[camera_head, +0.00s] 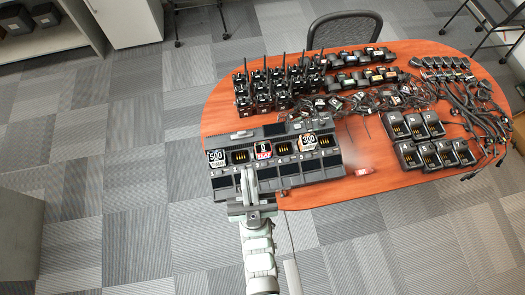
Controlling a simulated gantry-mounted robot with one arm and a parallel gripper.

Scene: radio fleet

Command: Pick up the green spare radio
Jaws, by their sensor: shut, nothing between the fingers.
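Several black radios (280,85) with antennas stand upright in rows on the table's back left. I cannot make out a green one among them at this size. My gripper (246,172) is over the front left edge of the black multi-bay charger (333,160), in front of the standing radios and apart from them. It is shut with nothing visible in it. My arm hides part of the charger's front edge.
The orange oval table (385,170) also holds black battery packs (360,57), single chargers (430,155) and tangled cables (470,105). A small red item (362,171) lies right of the charger. A dark chair (345,28) stands behind. The tiled floor (120,190) at left is clear.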

